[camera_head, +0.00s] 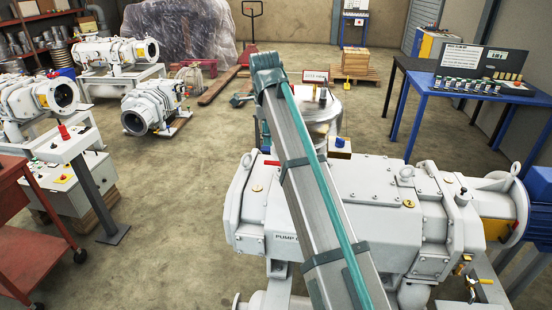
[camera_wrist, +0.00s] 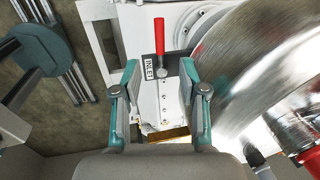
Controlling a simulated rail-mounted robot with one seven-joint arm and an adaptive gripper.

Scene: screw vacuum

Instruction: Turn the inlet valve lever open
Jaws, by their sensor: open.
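The inlet valve lever (camera_wrist: 159,37) shows in the wrist view. It has a red handle that points up in the picture from a grey pivot. A dark plate with an INLET label (camera_wrist: 149,68) sits beside the pivot. My gripper (camera_wrist: 160,66) is open and empty. Its fingertips lie on either side of the label and pivot in the picture, with the red handle beyond them. I cannot tell how far above the lever they are.
A large round metal vessel (camera_wrist: 255,60) is close to the right of my gripper, with a red part (camera_wrist: 302,135) at lower right. Blue workbench (camera_head: 470,92) at right, red cart (camera_head: 25,220) at left, and other pumps (camera_head: 115,52) behind. Open floor (camera_head: 180,200) lies between.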

